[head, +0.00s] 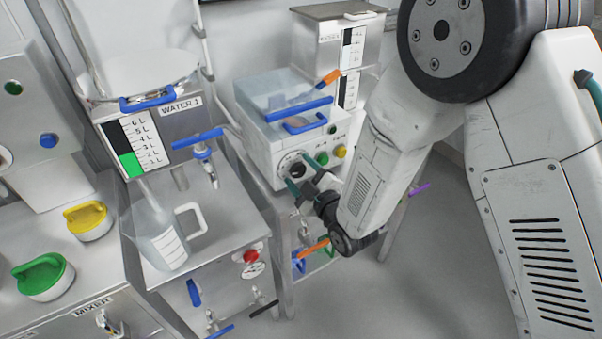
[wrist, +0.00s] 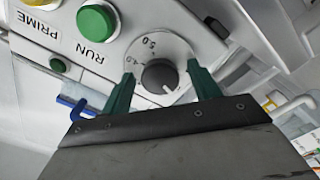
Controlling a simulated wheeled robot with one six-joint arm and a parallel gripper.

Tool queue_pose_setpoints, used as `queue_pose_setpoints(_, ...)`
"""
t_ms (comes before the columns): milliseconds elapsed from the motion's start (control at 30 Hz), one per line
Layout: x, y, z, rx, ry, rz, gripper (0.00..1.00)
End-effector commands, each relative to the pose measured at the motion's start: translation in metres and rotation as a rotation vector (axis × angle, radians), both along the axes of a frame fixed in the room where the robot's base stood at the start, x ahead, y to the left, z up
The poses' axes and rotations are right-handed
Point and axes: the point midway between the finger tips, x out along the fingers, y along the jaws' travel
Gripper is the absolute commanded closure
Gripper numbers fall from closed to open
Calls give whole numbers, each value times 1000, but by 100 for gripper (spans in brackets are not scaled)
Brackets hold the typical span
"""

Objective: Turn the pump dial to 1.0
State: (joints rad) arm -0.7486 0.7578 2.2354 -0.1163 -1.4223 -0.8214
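The pump dial (wrist: 159,76) is a dark round knob on a pale round scale plate, on the front of the white pump unit (head: 264,147). In the wrist view, 5.0 reads on the plate above the knob, and a small pale mark shows on the knob's lower right edge; the other numbers are too small to read surely. My gripper (wrist: 159,71) is open, with one green finger on each side of the knob and visible gaps between. In the head view my gripper (head: 302,174) is at the pump front and partly covers the dial.
A green RUN button (wrist: 97,22) and a yellow PRIME button (wrist: 58,65) sit beside the dial. A clear lidded tank with blue handles (head: 305,124) tops the pump. A jug (head: 160,238) stands on the bench at left. Open floor (head: 425,270) lies at right.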

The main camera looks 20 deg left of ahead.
Motion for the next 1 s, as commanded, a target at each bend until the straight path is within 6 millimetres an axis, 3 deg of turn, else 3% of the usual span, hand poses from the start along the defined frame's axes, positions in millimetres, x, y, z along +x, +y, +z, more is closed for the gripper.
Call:
queue_pose_setpoints(267,-2,-2,0,0,0,0,39)
queue_pose_setpoints(700,-43,-52,0,0,2,-1,39)
queue_pose_setpoints(1000,-51,-60,0,1,0,-1,39)
